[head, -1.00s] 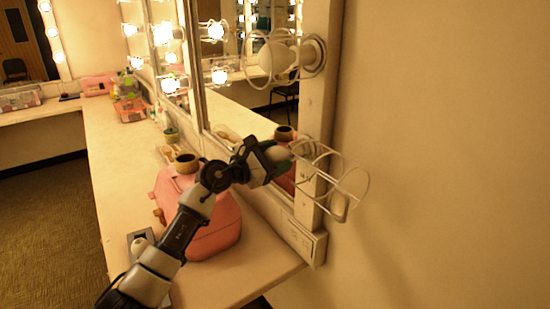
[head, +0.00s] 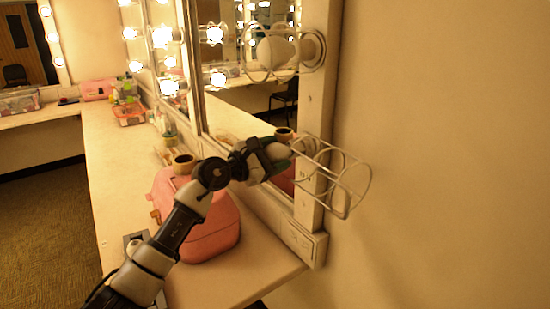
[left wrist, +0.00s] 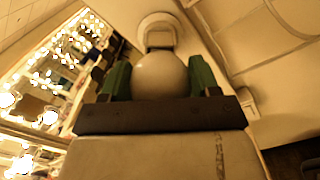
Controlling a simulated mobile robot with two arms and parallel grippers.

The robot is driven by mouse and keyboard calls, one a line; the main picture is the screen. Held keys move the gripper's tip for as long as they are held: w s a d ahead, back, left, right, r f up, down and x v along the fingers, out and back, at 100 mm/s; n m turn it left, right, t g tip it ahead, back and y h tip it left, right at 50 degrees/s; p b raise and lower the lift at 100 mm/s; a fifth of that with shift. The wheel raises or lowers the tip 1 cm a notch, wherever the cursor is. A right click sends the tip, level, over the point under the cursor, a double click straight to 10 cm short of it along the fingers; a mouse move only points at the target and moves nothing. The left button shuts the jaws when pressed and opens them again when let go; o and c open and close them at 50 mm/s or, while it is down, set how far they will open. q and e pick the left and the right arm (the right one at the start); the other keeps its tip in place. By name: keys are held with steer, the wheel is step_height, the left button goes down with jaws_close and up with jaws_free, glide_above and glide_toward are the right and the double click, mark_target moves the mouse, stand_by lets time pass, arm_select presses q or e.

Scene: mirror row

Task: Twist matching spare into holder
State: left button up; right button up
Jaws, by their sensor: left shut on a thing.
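My left gripper (head: 278,160) is shut on a pale round bulb (head: 277,151) beside the mirror frame. In the left wrist view the bulb (left wrist: 160,75) sits between the two green fingers of the gripper (left wrist: 160,82). Its narrow base points at a round white holder (left wrist: 156,20) on the frame. The base overlaps the holder there; I cannot tell whether they touch. A wire cage (head: 369,182) sticks out from the frame to the right of the gripper. Above, an unlit white bulb (head: 274,51) sits in another wire cage (head: 250,66). My right gripper is not in view.
Lit bulbs line the mirrors farther back. The wall (head: 450,150) at right is bare.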

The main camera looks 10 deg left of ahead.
arm_select(q)
steer(key=shift+m+b, duration=1.3)
steer(key=shift+b, duration=0.75)
steer(key=shift+f+m+b, duration=0.15)
steer(key=shift+m+b, duration=1.25)
steer(key=shift+b, duration=0.8)
steer(key=shift+s+d+m+b, duration=0.1)
steer(key=shift+m+b, duration=0.9)
steer(key=shift+b, duration=0.3)
steer(key=shift+m+b, duration=1.1)
steer(key=shift+b, duration=0.15)
steer(key=o, duration=0.9)
